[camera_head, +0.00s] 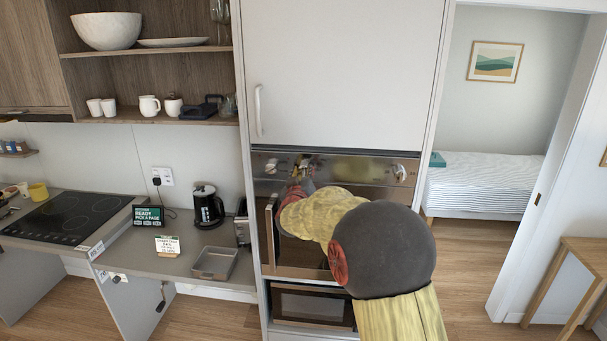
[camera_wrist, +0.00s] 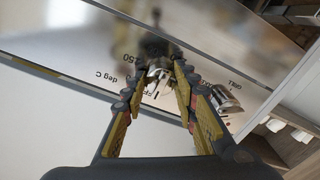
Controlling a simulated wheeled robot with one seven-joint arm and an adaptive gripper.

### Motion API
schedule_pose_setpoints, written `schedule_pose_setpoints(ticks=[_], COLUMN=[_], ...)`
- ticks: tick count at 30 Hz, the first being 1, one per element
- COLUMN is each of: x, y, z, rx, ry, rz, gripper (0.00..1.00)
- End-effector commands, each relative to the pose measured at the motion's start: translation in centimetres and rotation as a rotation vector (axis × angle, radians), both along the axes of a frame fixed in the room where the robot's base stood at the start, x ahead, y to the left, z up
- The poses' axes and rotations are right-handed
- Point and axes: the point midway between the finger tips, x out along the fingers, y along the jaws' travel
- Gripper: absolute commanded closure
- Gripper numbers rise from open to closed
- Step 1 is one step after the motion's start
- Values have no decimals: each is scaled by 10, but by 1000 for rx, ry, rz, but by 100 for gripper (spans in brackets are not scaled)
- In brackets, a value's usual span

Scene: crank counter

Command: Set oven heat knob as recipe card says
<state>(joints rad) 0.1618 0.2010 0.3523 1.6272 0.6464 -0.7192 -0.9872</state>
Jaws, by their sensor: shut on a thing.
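The oven's shiny control panel (camera_head: 345,167) is in the tall cabinet, above the oven door. My gripper (camera_wrist: 160,68) is at the panel's left part, with its fingers shut on a metal heat knob (camera_wrist: 156,75). A second metal knob (camera_wrist: 223,97) is by the "GRILL" mark, apart from the fingers. The recipe card (camera_head: 167,245) stands on the counter at left; its writing is too small to read surely.
A round knob (camera_head: 400,172) is at the panel's right end. The oven door handle (camera_head: 271,232) stands out below my gripper. A microwave (camera_head: 305,303) is below the oven.

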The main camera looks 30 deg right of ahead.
Motion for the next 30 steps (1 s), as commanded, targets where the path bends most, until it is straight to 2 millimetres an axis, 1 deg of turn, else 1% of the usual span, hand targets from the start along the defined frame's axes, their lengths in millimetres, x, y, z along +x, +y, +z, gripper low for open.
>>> schedule_pose_setpoints(ticks=[1,4,11,17,23,30], x=[0,0,0,0,0,0], y=[0,0,0,0,0,1], z=[0,0,-1,-2,-4,-5], rx=[0,0,15,77,202,389], ry=[0,0,-9,-53,-137,-264], rz=[1,1,1,0,0,1], gripper=[91,97,97,97,97,97])
